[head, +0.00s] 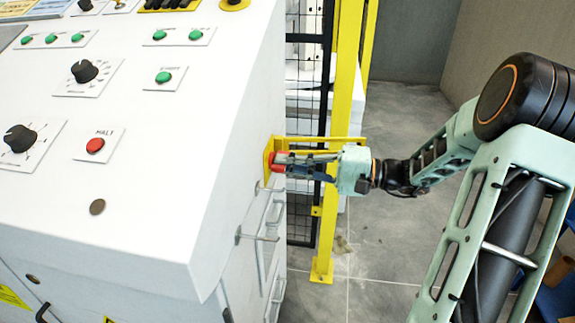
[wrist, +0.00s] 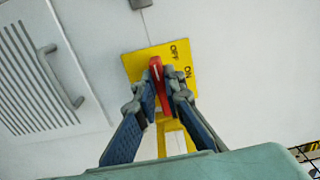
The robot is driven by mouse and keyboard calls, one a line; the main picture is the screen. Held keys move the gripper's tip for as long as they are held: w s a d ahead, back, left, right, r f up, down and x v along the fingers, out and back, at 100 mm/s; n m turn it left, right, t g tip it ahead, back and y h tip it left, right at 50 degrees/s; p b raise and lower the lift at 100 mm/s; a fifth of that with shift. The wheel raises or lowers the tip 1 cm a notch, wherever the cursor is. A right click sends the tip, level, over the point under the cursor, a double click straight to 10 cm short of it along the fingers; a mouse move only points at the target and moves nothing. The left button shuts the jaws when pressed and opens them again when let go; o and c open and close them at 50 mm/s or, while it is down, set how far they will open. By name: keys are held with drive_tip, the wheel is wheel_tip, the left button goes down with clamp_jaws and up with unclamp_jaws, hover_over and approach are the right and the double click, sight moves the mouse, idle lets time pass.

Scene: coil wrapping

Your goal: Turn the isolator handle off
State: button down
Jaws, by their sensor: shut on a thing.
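The isolator has a red handle (wrist: 156,72) on a yellow plate (wrist: 134,66) marked OFF and ON. My gripper (wrist: 160,98) is shut on the red handle, with one finger on each side of it. In the wrist view the handle stands nearly upright, its upper end left of the word OFF. I cannot tell for sure which setting it is at. In the head view the handle (head: 279,161) shows as a red patch at the tips of my gripper (head: 289,163), on the side of the white cabinet. The fingers hide part of the handle.
The white control cabinet (head: 150,200) fills the left, with knobs and buttons on its sloped top. A yellow post (head: 345,100) and black mesh fence stand close behind my gripper. A door handle (head: 258,237) sticks out below. Grey floor (head: 400,250) is open to the right.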

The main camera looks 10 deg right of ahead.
drive_tip(key=c, duration=2)
unclamp_jaws()
drive_tip(key=v, duration=1.2)
drive_tip(key=shift+s, duration=0.1)
